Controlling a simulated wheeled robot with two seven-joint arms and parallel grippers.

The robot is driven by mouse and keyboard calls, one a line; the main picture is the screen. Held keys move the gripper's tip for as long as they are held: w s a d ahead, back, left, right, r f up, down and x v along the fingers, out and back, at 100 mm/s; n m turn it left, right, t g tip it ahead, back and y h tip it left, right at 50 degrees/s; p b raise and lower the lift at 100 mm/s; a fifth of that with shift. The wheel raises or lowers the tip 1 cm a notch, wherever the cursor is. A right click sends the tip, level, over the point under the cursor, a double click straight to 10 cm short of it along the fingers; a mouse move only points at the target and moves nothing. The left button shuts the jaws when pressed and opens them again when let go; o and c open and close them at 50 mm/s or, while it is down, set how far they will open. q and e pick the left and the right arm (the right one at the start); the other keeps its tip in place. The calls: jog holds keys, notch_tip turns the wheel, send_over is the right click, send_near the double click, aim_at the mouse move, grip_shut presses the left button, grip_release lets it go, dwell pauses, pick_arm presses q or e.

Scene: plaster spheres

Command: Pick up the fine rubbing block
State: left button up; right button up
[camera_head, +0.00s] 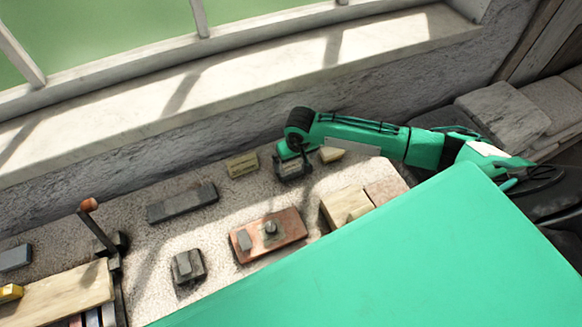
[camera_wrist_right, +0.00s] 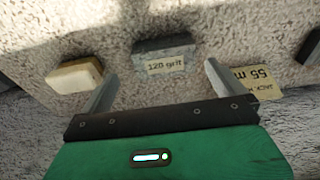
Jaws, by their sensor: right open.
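A dark grey block with a pale "120 grit" label lies on the speckled bench top in the right wrist view (camera_wrist_right: 163,55). It also shows partly in the head view (camera_head: 291,169), just below my right gripper (camera_head: 291,160). In the right wrist view my right gripper (camera_wrist_right: 160,85) is open, with its fingers apart and the block ahead, between their lines. Nothing is held. No label in view reads "fine", so I cannot tell from wording alone whether this is the fine rubbing block. My left gripper is not in view.
A cream block (camera_wrist_right: 77,76) and a lettered card (camera_wrist_right: 262,82) flank the labelled block. The bench also holds a long dark block (camera_head: 182,203), a reddish board with small items (camera_head: 285,222), a grey block (camera_head: 188,266) and a wooden block (camera_head: 345,205). A wall stands behind.

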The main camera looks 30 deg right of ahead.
aim_at(292, 167)
jog(key=shift+w+f, duration=0.1)
jog(key=shift+f, duration=0.15)
jog(key=shift+w+a+f+p, duration=0.1)
jog(key=shift+a+f+p, duration=0.05)
jog(key=shift+f+p, duration=0.35)
jog(key=f, duration=0.1)
jog(key=f+p, duration=0.1)
jog(key=f, duration=0.1)
jog(key=shift+w+a, duration=0.15)
jog(key=shift+w, duration=0.25)
jog(key=shift+f, duration=0.45)
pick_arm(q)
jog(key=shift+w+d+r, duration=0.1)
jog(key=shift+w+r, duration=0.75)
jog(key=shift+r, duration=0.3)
pick_arm(e)
jog(key=shift+w, duration=0.1)
jog(key=c, duration=1.2)
jog(key=shift+o, duration=0.2)
pick_arm(q)
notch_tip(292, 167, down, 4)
jog(key=b, duration=0.4)
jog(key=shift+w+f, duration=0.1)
pick_arm(e)
notch_tip(292, 167, up, 20)
